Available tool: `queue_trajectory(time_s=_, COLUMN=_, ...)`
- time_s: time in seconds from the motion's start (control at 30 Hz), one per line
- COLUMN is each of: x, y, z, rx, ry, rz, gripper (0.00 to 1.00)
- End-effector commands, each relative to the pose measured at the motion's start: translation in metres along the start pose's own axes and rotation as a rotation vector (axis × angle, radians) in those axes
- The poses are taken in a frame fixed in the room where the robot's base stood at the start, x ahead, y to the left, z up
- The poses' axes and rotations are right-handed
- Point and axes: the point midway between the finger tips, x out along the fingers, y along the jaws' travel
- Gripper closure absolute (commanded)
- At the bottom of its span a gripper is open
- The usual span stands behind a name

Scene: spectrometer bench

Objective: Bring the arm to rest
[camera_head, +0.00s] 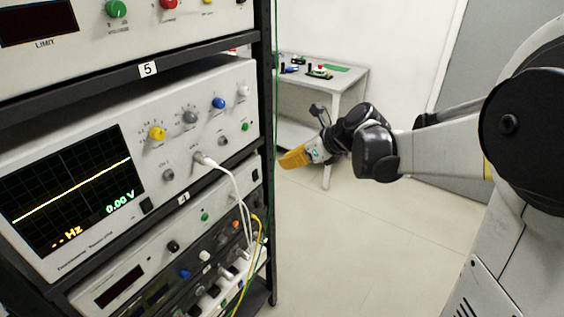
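My arm reaches in from the right side of the head view, with a white link and dark joints. My gripper (293,158) is at its far end, in the middle of the view. It shows yellow-orange finger parts pointing left and a little down. It hangs in the air to the right of the instrument rack and in front of a small table. The fingers are seen from the side and are small, so their opening cannot be made out. I see no object in them.
A black-framed rack (265,80) with a screened instrument (75,190) and cables (240,195) fills the left. A white table (345,80) with small items and a green mat (330,67) stands at the back. The floor (350,250) between rack and arm is clear.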

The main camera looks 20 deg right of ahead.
Motion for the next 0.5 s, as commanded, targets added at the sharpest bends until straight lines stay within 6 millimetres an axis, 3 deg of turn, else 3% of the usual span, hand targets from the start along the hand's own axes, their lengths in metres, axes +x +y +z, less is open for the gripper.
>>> queue_trajectory(time_s=0.5, x=-0.002, y=0.0051, z=-0.0008, rx=-0.04, ry=0.009, rz=-0.002, gripper=1.0)
